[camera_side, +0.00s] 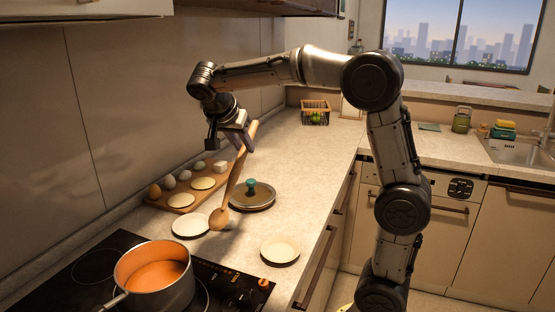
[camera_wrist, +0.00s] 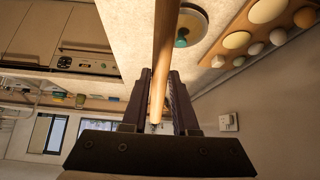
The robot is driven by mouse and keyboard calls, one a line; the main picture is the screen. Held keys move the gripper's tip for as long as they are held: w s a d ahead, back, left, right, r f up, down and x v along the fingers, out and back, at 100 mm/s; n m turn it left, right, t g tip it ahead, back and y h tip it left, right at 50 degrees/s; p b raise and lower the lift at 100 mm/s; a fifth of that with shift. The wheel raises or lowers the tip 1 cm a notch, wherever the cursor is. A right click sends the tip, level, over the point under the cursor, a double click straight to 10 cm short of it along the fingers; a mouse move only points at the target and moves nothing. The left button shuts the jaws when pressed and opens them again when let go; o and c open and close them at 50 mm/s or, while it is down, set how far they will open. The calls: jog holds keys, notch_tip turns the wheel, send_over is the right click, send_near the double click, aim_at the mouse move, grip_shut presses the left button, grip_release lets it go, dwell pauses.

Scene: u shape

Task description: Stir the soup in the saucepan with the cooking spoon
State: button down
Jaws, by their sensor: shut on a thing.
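A saucepan (camera_side: 168,290) with orange soup (camera_side: 155,276) stands on the black hob at the lower left of the side view. My gripper (camera_side: 245,136) is shut on the wooden cooking spoon (camera_side: 233,180) near its upper end. The spoon hangs slightly tilted, its bowl down, above the counter to the right of the pan and apart from it. In the wrist view the spoon handle (camera_wrist: 163,60) runs between the fingers of my gripper (camera_wrist: 157,95). The saucepan is not in the wrist view.
A lid with a teal knob (camera_side: 252,195) and two pale plates (camera_side: 280,250) (camera_side: 190,225) lie on the counter near the spoon. A wooden board (camera_side: 175,203) with eggs and pale rounds lies by the wall. A basket (camera_side: 315,112) stands farther back.

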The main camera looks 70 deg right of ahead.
jog(key=w+a+r+h, duration=0.3)
jog(key=w+a+r, duration=0.1)
jog(key=a, duration=0.6)
jog(key=w+a+r+h, duration=0.2)
jog(key=w+a+r, duration=0.25)
jog(key=a, duration=0.45)
jog(key=shift+d+f, duration=2.7)
jog(key=shift+f, duration=0.35)
jog(key=a+f, duration=0.5)
jog(key=f, duration=0.3)
jog(key=shift+a+f+m, duration=0.35)
jog(key=shift+f+m, duration=0.05)
jog(key=shift+d, duration=0.1)
